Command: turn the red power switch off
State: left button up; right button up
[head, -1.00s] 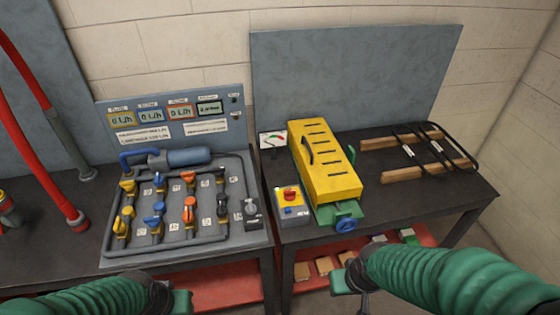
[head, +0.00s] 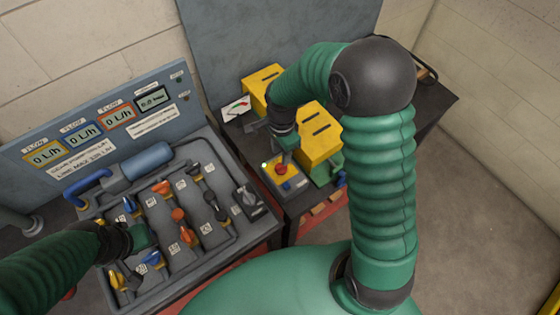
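The red power switch (head: 281,169) is a small red knob on a yellow-topped control box, with a blue button (head: 287,185) below it. The box stands at the near left corner of the yellow machine. My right gripper (head: 286,153) points down right over the red switch, at or very near it. It partly covers the knob, and I cannot tell whether it touches it or how its fingers stand. My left gripper (head: 143,237) is over the lower part of the valve panel, away from the switch; its opening does not show clearly.
The yellow machine (head: 318,145) is partly hidden by my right arm. The valve panel (head: 225,240) with blue, orange and yellow handles lies to the left. Its flow displays (head: 82,135) stand behind it. Open floor lies at right.

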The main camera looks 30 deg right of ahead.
aim_at(281, 165)
notch_tip(281, 165, down, 6)
jog(key=shift+w+d+r, duration=0.1)
jog(key=shift+d+r, duration=0.05)
jog(key=shift+w+f, duration=0.1)
jog(key=shift+f, duration=0.4)
jog(key=shift+a+r, duration=0.15)
jog(key=shift+a, duration=0.15)
jog(key=shift+c, duration=0.6)
jog(key=shift+d, duration=0.15)
grip_shut()
